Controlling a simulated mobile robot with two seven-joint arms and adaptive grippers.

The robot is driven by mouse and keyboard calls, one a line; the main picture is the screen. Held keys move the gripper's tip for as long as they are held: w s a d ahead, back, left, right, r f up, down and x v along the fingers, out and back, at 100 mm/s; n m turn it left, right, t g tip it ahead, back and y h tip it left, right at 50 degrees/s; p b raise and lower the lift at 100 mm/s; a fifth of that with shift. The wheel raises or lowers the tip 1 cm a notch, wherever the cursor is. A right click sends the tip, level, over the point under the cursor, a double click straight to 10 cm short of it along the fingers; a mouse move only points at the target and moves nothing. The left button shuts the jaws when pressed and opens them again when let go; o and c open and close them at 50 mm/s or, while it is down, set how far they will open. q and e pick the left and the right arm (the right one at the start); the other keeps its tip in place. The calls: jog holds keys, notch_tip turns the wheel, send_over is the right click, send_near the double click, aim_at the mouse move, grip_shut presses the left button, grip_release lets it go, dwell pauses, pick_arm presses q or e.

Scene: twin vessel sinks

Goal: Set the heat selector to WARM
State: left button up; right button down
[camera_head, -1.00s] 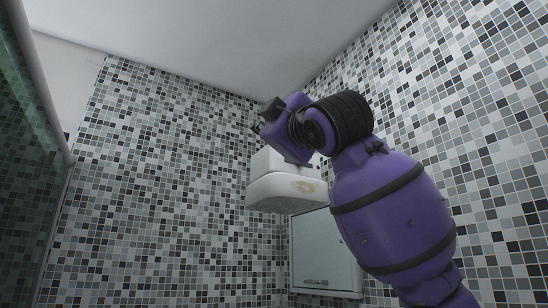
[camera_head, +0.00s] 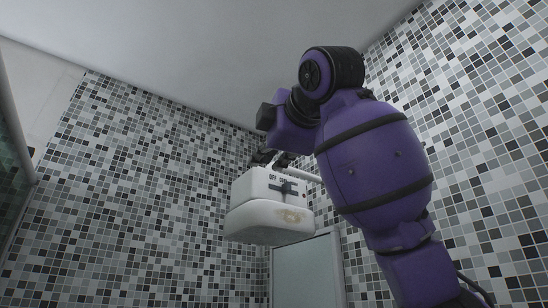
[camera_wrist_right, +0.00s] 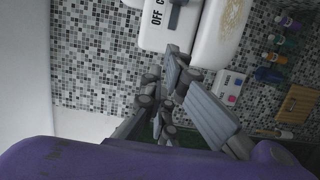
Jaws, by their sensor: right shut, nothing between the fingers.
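A white wall-mounted heater (camera_head: 247,188) with a rounded lower part hangs near the middle of the head view. Its front has printed labels, of which "OFF" can be read; the others are too small or cut off. The dark grey selector lever (camera_head: 290,189) sticks out below the labels, and it also shows at the top of the right wrist view (camera_wrist_right: 175,14). My right gripper (camera_head: 270,159) is shut and empty, just above the heater's top edge and partly hidden by my wrist. In the wrist view its grey fingers (camera_wrist_right: 181,72) lie apart from the lever. My left gripper is not in view.
A pale framed panel (camera_head: 305,270) stands below the heater. The wrist view shows several bottles (camera_wrist_right: 281,40), a white box with coloured buttons (camera_wrist_right: 229,86) and a wooden board (camera_wrist_right: 297,103). Tiled walls meet behind the heater. The space left of the heater is clear.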

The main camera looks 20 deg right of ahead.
aim_at(283, 186)
jog(key=w, duration=0.7)
jog(key=shift+a+f, duration=0.3)
jog(key=shift+a, duration=0.05)
jog(key=d, duration=0.3)
jog(key=shift+d+r, duration=0.2)
jog(key=shift+w+d, duration=0.25)
jog(key=shift+d, duration=0.1)
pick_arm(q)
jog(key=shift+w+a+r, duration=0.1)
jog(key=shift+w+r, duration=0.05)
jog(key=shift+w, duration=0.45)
pick_arm(e)
jog(key=shift+a, duration=0.15)
jog(key=d, duration=0.2)
jog(key=w+d, duration=0.1)
jog(key=shift+w+d, duration=0.2)
jog(key=shift+d, duration=0.2)
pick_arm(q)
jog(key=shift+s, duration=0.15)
pick_arm(e)
jog(key=shift+a, duration=0.15)
